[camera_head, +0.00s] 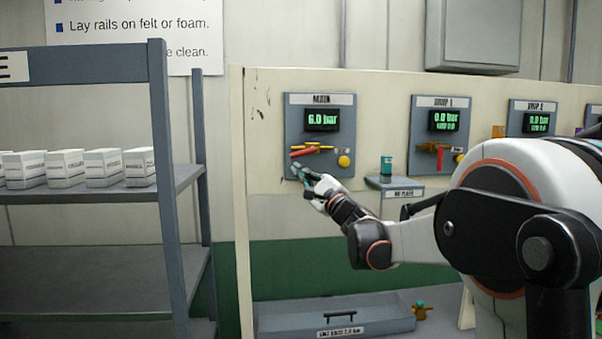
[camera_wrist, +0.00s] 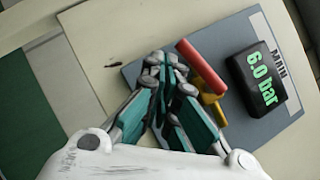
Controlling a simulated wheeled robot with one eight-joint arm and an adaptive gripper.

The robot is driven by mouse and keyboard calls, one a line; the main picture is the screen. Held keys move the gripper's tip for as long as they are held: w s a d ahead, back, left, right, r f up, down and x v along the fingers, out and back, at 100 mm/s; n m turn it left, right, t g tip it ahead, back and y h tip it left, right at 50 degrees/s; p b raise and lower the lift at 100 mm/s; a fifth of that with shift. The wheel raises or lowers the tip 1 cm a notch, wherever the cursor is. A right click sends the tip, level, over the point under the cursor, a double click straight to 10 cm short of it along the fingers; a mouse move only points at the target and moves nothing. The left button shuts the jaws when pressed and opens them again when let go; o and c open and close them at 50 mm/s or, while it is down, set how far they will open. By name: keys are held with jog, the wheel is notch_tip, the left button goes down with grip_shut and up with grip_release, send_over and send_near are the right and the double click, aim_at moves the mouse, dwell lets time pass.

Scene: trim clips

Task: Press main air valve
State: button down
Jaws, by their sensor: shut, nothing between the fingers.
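The main air valve is a red lever (camera_head: 303,153) on a brass body (camera_head: 320,147), mounted on the grey MAIN panel (camera_head: 330,169). The display (camera_head: 322,120) above it reads 6.0 bar. In the wrist view the red lever (camera_wrist: 201,67) lies just beside my fingertips, with the yellow valve parts (camera_wrist: 212,103) partly hidden by a finger. My gripper (camera_head: 300,170) is shut and empty, just below the lever's left end. In the wrist view its teal fingertips (camera_wrist: 165,66) meet over the panel's edge. I cannot tell whether they touch the lever.
A yellow knob (camera_head: 344,161) sits right of the valve. The DROP 1 panel (camera_head: 437,153) reads 0.0 bar, with another panel (camera_head: 532,119) beyond it. A small ledge (camera_head: 394,183) holds a teal block (camera_head: 386,165). A grey shelf (camera_head: 180,255) with white boxes (camera_head: 66,168) stands left.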

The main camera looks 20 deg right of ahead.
jog(key=s+f+b, duration=0.2)
jog(key=s+f, duration=0.5)
jog(key=s, duration=0.2)
jog(key=shift+f, duration=0.35)
jog(key=shift+s+a, duration=0.1)
